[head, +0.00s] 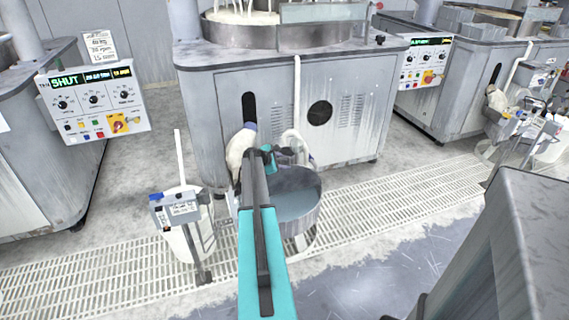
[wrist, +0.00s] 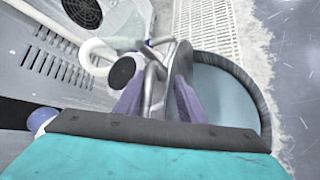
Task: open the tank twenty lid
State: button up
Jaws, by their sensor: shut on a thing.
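A round steel tank (head: 297,215) stands on the floor in front of the middle machine. Its top shows a flat grey-blue surface within the rim, partly hidden by my arm. In the wrist view the tank (wrist: 262,95) is at the right, beside and beyond my fingers. A thin grey plate (wrist: 181,57), perhaps the lid, stands tilted up at the tank's near-left side. My gripper (wrist: 158,97) has its purple fingers shut on a narrow grey metal piece, seemingly the lid's handle. In the head view the gripper is mostly hidden behind my arm at the tank's back edge.
A white bucket (head: 188,240) with a label box stands left of the tank. White hoses (head: 298,100) run down the machine (head: 350,85) behind. A control panel (head: 97,97) reading SHUT is at the left. Floor grating (head: 395,195) and open floor lie to the right.

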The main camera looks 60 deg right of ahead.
jog(key=v, duration=1.3)
jog(key=shift+w+d+r, duration=0.1)
jog(key=shift+r, duration=0.05)
